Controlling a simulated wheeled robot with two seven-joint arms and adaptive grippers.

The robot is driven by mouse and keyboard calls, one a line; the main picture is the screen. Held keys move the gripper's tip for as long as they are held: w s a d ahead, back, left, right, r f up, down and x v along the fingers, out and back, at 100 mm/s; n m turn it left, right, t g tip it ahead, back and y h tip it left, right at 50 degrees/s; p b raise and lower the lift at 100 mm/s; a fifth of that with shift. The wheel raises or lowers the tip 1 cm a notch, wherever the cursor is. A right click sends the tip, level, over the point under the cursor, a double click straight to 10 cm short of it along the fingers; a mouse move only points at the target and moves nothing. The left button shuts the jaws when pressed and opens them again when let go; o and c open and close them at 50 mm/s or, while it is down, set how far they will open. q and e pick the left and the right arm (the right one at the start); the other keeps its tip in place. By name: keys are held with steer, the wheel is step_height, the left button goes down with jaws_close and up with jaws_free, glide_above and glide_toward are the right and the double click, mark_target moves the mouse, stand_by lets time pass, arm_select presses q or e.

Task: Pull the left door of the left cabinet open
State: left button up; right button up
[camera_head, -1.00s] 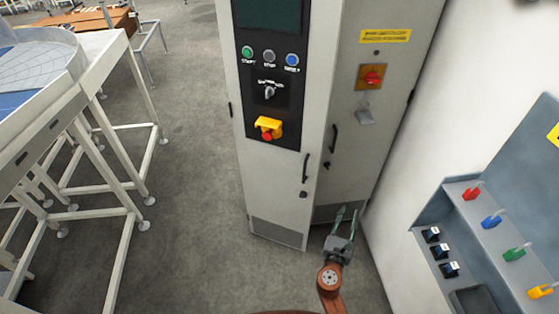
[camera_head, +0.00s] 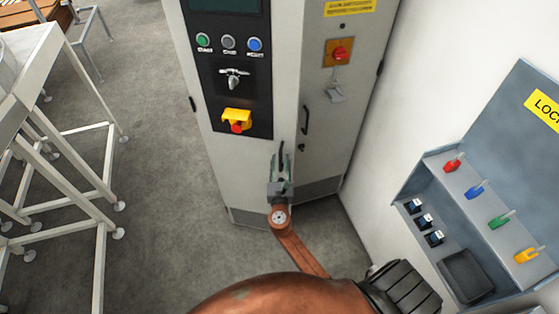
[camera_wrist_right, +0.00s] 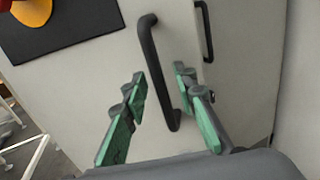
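The left door (camera_head: 232,170) of the grey cabinet carries the black control panel and looks closed. Its black bar handle (camera_wrist_right: 157,75) stands upright near the door's right edge. In the head view the handle's upper part (camera_head: 281,149) shows above my gripper; the rest is hidden. My right gripper (camera_head: 280,157) is at this handle. In the wrist view its two green-padded fingers (camera_wrist_right: 160,77) are open, one on each side of the handle, with gaps visible. I cannot tell whether either finger touches it. My left gripper is not in view.
The neighbouring right door has its own black handle (camera_head: 305,120) and a red rotary switch (camera_head: 340,54). A yellow-and-red emergency stop (camera_head: 237,120) juts from the panel. A lockout board (camera_head: 470,200) hangs on the right wall. A white conveyor frame (camera_head: 70,180) stands left, with open floor between.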

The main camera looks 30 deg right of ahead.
steer(key=shift+w+d, duration=0.15)
steer(key=shift+w, duration=0.1)
steer(key=shift+c, duration=0.6)
jaws_close()
